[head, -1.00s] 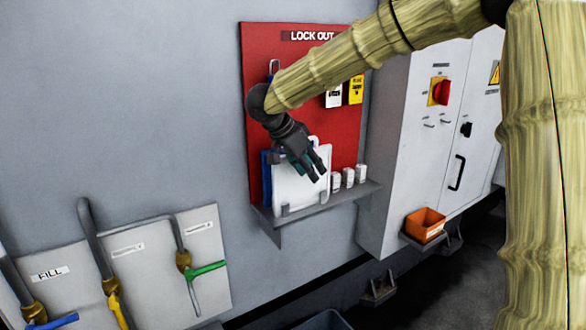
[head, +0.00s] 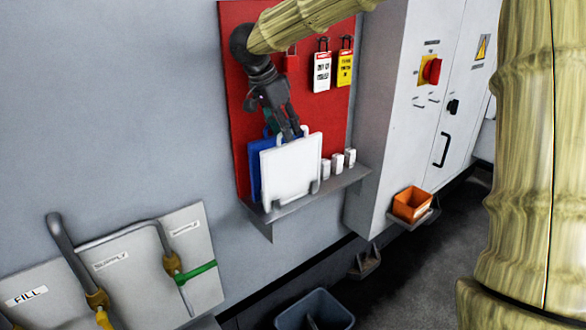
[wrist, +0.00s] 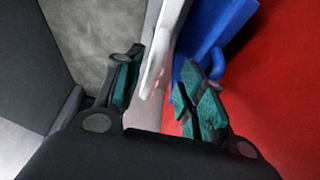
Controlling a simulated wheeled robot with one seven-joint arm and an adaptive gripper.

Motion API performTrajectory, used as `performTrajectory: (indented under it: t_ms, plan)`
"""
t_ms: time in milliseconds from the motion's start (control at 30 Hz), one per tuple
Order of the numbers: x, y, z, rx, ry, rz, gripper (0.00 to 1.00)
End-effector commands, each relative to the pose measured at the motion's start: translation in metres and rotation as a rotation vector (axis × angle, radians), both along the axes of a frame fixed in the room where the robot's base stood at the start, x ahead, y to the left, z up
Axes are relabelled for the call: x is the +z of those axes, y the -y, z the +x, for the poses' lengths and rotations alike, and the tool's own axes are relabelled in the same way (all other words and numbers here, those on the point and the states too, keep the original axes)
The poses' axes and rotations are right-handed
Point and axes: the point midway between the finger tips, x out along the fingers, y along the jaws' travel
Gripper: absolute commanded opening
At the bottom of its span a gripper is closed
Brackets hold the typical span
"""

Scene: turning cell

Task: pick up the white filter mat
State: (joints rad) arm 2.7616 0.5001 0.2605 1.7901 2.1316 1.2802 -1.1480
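The white filter mat (head: 290,172) is a flat white panel with a handle on top, standing upright on a grey wall shelf (head: 335,184). A blue mat (head: 255,170) stands just behind it, partly hidden. My gripper (head: 292,136) is at the white mat's top edge, pointing down. In the wrist view, my gripper (wrist: 161,72) is open, its teal-padded fingers apart on either side of the white mat's top part (wrist: 158,65). The blue mat (wrist: 207,35) is beyond the right finger. I see no clear grip on the white part.
Several small white containers (head: 338,163) stand on the shelf to the right. Lockout tags (head: 322,72) hang on the red board (head: 236,60) above. A grey cabinet (head: 385,110) and orange bin (head: 412,204) are to the right. Pipes with valves (head: 170,262) are at lower left.

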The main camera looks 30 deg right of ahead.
Motion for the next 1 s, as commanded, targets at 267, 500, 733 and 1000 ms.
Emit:
performTrajectory:
  t_ms: [267,500,733,1000]
  plan:
    - [-0.015,0.008,-0.004,-0.004,-0.004,-0.001,0.39]
    - [-0.045,0.02,-0.007,-0.004,-0.002,-0.001,0.39]
    - [-0.055,0.024,-0.007,-0.004,0.0,0.0,0.39]
    - [-0.055,0.023,-0.007,-0.004,0.0,0.0,0.17]
